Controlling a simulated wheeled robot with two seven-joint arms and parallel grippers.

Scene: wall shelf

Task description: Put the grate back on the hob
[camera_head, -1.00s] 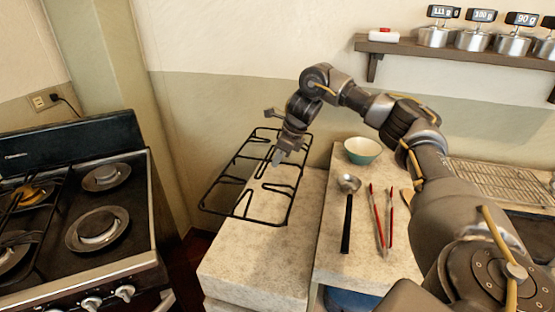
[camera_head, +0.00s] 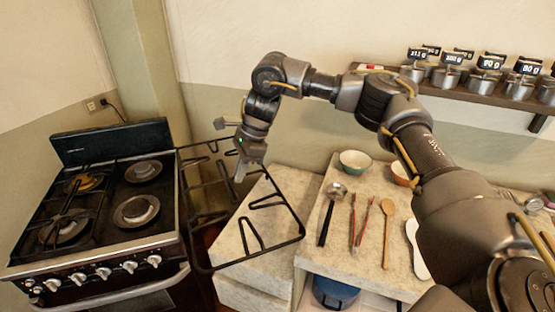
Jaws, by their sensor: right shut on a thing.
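The black wire grate (camera_head: 284,243) hangs in the air between the hob and the counter, its right part above the pale counter block. My right gripper (camera_head: 242,174) is shut on the grate near its middle bars, pointing down. The hob (camera_head: 163,225) stands at the left. Its left half carries another black grate (camera_head: 62,217) over the burners. Its right half shows two bare burners, a rear one (camera_head: 143,171) and a front one (camera_head: 136,211). The held grate's left edge is close to the hob's right side; I cannot tell the exact gap. My left gripper is not in view.
The counter (camera_head: 341,228) holds a ladle (camera_head: 331,204), red-handled tongs (camera_head: 364,222), a wooden spoon (camera_head: 388,224) and bowls (camera_head: 355,161). A wall shelf (camera_head: 495,100) with several metal pots is at the upper right. A dark gap lies between hob and counter.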

